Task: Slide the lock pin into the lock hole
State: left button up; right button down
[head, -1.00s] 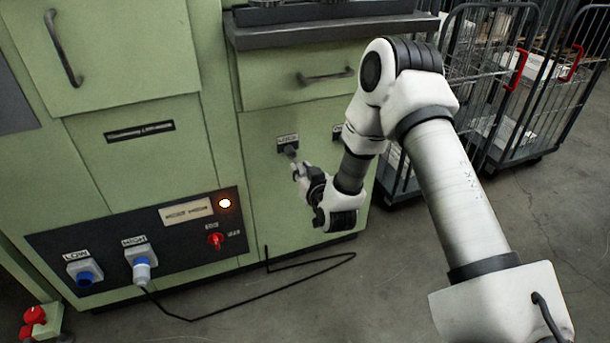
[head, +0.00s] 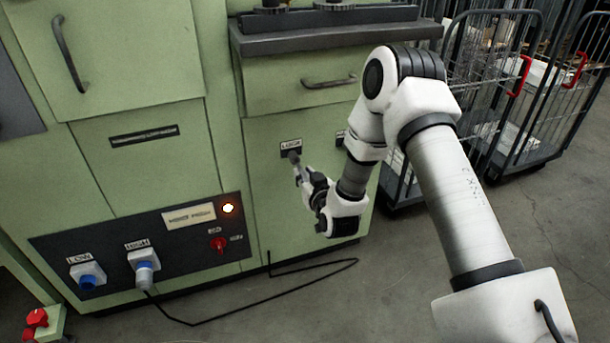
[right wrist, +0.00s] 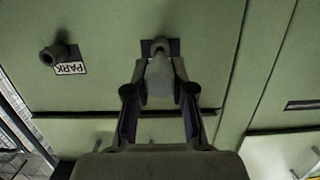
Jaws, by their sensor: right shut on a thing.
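The lock pin, a grey cylinder (right wrist: 160,78), is held between the fingertips of my right gripper (right wrist: 160,92) in the right wrist view. Its far end lies in line with the lock hole's dark mount (right wrist: 160,46) on the green cabinet; how deep it sits there cannot be told. In the head view my right gripper (head: 302,174) is low at the cabinet front, just below and right of the lock mount (head: 291,153) under its small label. The hole's opening is hidden behind the pin. My left gripper is not in view.
A park socket (right wrist: 55,55) with a PARK label is beside the lock mount. The cabinet has a drawer handle (head: 329,82) above, a dark plug panel (head: 110,255) at left and a cable (head: 300,271) on the floor. Wire carts (head: 510,100) stand at right.

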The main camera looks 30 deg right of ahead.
aim_at(299, 165)
jog(key=shift+p, duration=0.35)
dwell(0.5)
jog(key=shift+r+b+x, duration=0.15)
jog(key=shift+r+x, duration=0.05)
jog(key=shift+x, duration=0.9)
jog(key=shift+r+b+x, duration=0.15)
jog(key=shift+r+x, duration=0.05)
jog(key=shift+x, duration=0.9)
jog(key=c, duration=0.9)
grip_release()
jog(key=shift+w, duration=0.15)
jog(key=v, duration=1.2)
jog(key=shift+f, duration=0.1)
